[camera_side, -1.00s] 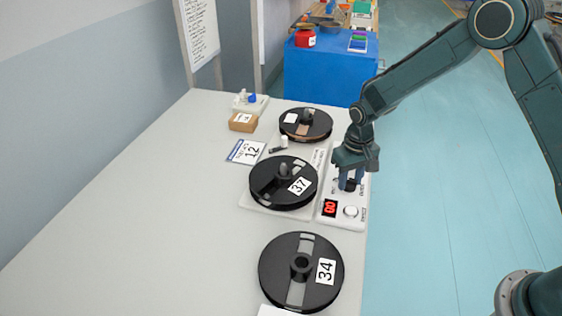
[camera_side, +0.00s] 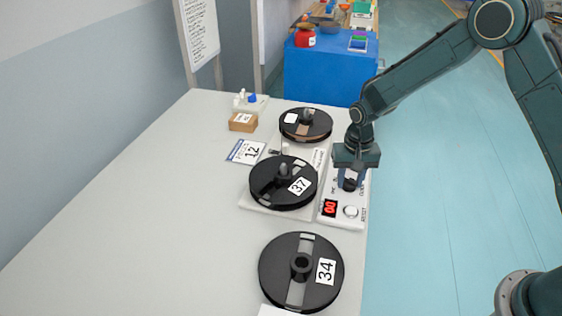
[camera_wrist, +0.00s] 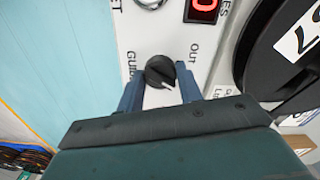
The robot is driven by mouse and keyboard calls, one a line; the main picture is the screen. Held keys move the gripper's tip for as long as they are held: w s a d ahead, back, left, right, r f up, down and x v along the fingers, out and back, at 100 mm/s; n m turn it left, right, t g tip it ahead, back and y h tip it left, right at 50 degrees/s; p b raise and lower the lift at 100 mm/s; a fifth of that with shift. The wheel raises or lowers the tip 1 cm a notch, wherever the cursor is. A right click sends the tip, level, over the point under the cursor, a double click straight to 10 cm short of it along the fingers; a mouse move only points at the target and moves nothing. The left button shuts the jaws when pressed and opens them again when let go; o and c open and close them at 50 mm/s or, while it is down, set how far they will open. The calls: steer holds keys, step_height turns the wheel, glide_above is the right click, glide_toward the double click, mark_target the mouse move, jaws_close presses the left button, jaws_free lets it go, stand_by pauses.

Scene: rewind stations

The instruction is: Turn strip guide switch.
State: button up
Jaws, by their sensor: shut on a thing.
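The strip guide switch is a round black knob (camera_wrist: 160,71) with a white pointer mark, on the white control panel (camera_wrist: 215,80) between the lettering "GUIDE" and "OUT". In the wrist view the white mark faces the gripper, a little to the right. My gripper (camera_wrist: 160,90) is shut on the knob, one blue finger on each side. In the side view my gripper (camera_side: 350,180) points down at the panel, and the knob is partly hidden by the fingers. A small pale guide post (camera_side: 285,148) stands between the two station reels.
A black reel marked 37 (camera_side: 262,182) sits close left of the panel, with another reel (camera_side: 318,128) behind it. A reel marked 34 (camera_side: 275,272) lies nearer the camera. A red display (camera_side: 330,208) and a white knob (camera_side: 350,211) sit in front of my gripper.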

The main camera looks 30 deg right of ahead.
mark_target(350, 180)
steer(key=o, duration=1)
steer(key=shift+r, duration=0.15)
step_height(350, 180, up, 14)
steer(key=shift+f, duration=0.15)
